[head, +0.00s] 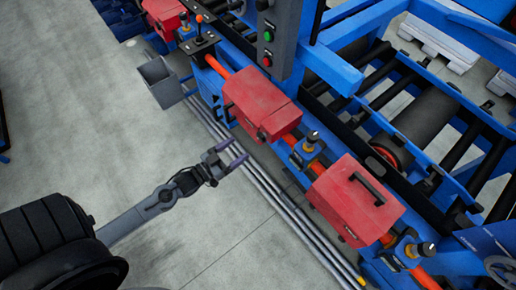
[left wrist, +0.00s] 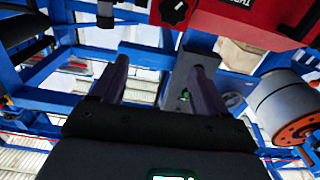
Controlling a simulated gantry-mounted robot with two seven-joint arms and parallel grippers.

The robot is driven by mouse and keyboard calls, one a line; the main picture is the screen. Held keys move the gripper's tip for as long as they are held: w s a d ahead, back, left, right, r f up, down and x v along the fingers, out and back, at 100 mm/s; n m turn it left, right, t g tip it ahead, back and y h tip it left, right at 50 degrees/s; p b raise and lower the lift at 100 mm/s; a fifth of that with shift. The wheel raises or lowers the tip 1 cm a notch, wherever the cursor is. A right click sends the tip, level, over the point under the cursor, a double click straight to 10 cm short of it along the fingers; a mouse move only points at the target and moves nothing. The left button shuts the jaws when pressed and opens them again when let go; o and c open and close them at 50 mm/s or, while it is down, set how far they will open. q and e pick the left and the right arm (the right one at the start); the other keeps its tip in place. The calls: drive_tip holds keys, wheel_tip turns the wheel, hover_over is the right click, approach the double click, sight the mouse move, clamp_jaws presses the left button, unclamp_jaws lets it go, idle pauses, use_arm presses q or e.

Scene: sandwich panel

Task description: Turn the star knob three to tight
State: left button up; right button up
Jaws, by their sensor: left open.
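My left gripper (head: 231,154) is in the air above the floor, left of the blue machine in the head view. Its two fingers are apart with nothing between them; they also show in the left wrist view (left wrist: 161,80). A dark knob (left wrist: 175,11) sits on the face of a red box (left wrist: 232,14) at the top of the left wrist view, beyond the fingertips and apart from them. In the head view, black-topped knobs (head: 313,136) stand on the orange rail between and beside red boxes (head: 262,103). I cannot tell which is number three. My right gripper is not in view.
Another red box (head: 350,203) with a black handle stands nearer on the rail. Long grey pipes (head: 285,204) run along the machine's foot. A grey control post (head: 280,38) and rollers (head: 428,119) lie beyond. The grey floor (head: 130,115) to the left has free room.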

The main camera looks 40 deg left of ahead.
use_arm(q)
drive_tip(key=b, duration=0.3)
approach(259, 138)
drive_tip(key=s, duration=0.2)
drive_tip(key=w, duration=0.3)
drive_tip(key=w+d+b, duration=0.1)
drive_tip(key=w, duration=0.7)
drive_tip(key=shift+d, duration=0.4)
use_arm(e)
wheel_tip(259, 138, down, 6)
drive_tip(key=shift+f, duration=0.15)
use_arm(q)
drive_tip(key=c, duration=1)
